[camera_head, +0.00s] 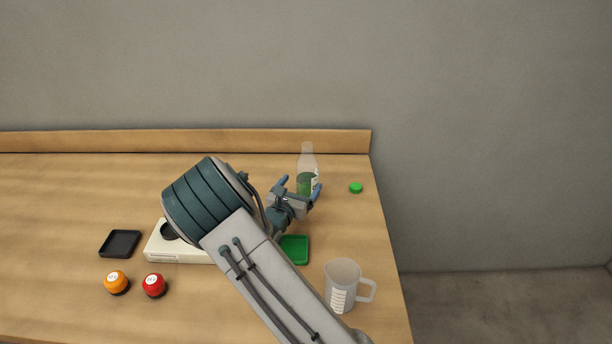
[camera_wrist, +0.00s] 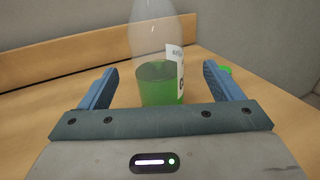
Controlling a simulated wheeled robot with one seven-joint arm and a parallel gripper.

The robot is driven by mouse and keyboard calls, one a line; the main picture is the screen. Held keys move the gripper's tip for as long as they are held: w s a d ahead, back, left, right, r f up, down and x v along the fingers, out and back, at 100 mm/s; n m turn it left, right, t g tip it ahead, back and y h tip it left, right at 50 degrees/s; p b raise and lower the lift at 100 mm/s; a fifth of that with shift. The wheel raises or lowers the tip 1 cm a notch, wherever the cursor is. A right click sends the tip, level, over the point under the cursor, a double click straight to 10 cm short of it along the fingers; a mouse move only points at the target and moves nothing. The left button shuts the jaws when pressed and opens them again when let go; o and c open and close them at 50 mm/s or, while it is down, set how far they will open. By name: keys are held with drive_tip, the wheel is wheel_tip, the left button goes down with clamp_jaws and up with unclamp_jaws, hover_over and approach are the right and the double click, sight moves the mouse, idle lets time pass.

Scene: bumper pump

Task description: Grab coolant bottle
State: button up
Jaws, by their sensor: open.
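The coolant bottle (camera_head: 307,165) is clear, with green liquid in its lower part and a white label. It stands upright near the back right of the table, and its neck shows no cap. My gripper (camera_head: 301,188) is open in front of it, with its blue fingers pointing toward it. In the wrist view the bottle (camera_wrist: 160,80) appears between the two spread fingers of my gripper (camera_wrist: 157,82). I cannot tell whether the fingers reach past its near side. The bottle's base is hidden behind the gripper.
A green cap (camera_head: 355,188) lies right of the bottle. A green tray (camera_head: 295,250) and a clear measuring jug (camera_head: 341,285) stand nearer. A white device (camera_head: 178,251), black tray (camera_head: 120,243), orange button (camera_head: 117,282) and red button (camera_head: 154,285) are at left. A low wooden ledge (camera_head: 200,141) runs behind.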

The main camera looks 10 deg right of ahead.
drive_tip(key=p+x, duration=0.2)
drive_tip(key=x, duration=0.6)
drive_tip(key=shift+w, duration=0.15)
drive_tip(key=shift+a, duration=0.1)
drive_tip(key=c, duration=1.3)
